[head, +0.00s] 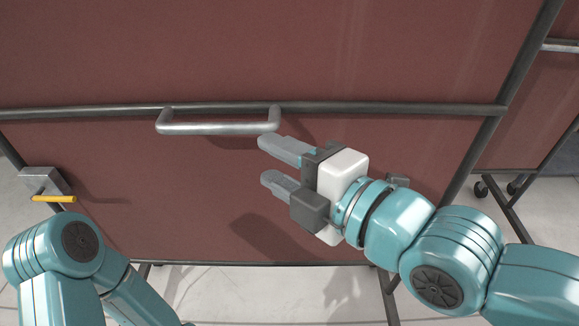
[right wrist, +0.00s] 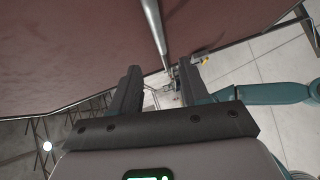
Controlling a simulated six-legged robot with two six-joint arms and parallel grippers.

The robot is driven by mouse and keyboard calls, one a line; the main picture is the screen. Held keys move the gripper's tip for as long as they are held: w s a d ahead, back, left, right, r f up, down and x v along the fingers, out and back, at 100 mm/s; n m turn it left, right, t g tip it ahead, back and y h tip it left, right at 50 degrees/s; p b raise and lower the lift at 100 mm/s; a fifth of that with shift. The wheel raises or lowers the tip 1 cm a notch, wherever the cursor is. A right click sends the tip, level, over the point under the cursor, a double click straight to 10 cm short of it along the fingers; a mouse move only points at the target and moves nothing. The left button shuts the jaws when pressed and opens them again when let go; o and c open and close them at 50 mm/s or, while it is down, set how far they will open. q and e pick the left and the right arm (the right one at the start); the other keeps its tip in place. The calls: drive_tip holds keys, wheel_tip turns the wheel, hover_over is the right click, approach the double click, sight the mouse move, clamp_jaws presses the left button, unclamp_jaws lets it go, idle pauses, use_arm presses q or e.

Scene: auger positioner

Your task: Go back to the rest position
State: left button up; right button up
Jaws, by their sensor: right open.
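My right gripper (head: 267,160) is open and empty, its two grey fingers pointing left in the head view. It is just below the right end of a silver bar handle (head: 218,128) on a reddish-brown panel (head: 230,50), apart from it in the picture. In the right wrist view the two dark fingers (right wrist: 160,92) stand apart with nothing between them that they hold. My left arm (head: 75,255) is folded at the bottom left of the head view; its gripper is not in view.
A grey bracket with a yellow lever (head: 54,198) is on the panel's left side. A dark frame rail (head: 360,108) runs across the panel. Another panel on casters (head: 525,130) stands at the right. Pale tiled floor (head: 250,290) shows below.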

drive_tip(key=shift+v, duration=0.95)
drive_tip(key=w+d+f+m+g+h, duration=0.2)
drive_tip(key=w+f+m+g+h, duration=0.3)
drive_tip(key=f, duration=1)
drive_tip(key=w+d+f+m, duration=0.1)
drive_tip(key=w+f+m, duration=0.1)
drive_tip(key=f+m, duration=0.9)
drive_tip(key=s+d+f+m+g+h, duration=0.1)
drive_tip(key=s+d+f+m+g, duration=0.15)
drive_tip(key=s+f, duration=0.45)
drive_tip(key=s+d+f+m+g, duration=0.2)
drive_tip(key=s+f+m, duration=0.15)
drive_tip(key=f, duration=0.85)
drive_tip(key=s+d+f+m+g+h, duration=0.15)
drive_tip(key=s+f+m, duration=0.25)
drive_tip(key=f, duration=0.5)
wheel_tip(320, 180, up, 17)
drive_tip(key=p, duration=1.7)
drive_tip(key=shift+s+m+g+y+p, duration=0.3)
drive_tip(key=shift+s+g+y, duration=0.1)
drive_tip(key=shift+s+y, duration=0.1)
drive_tip(key=shift+s+d, duration=0.1)
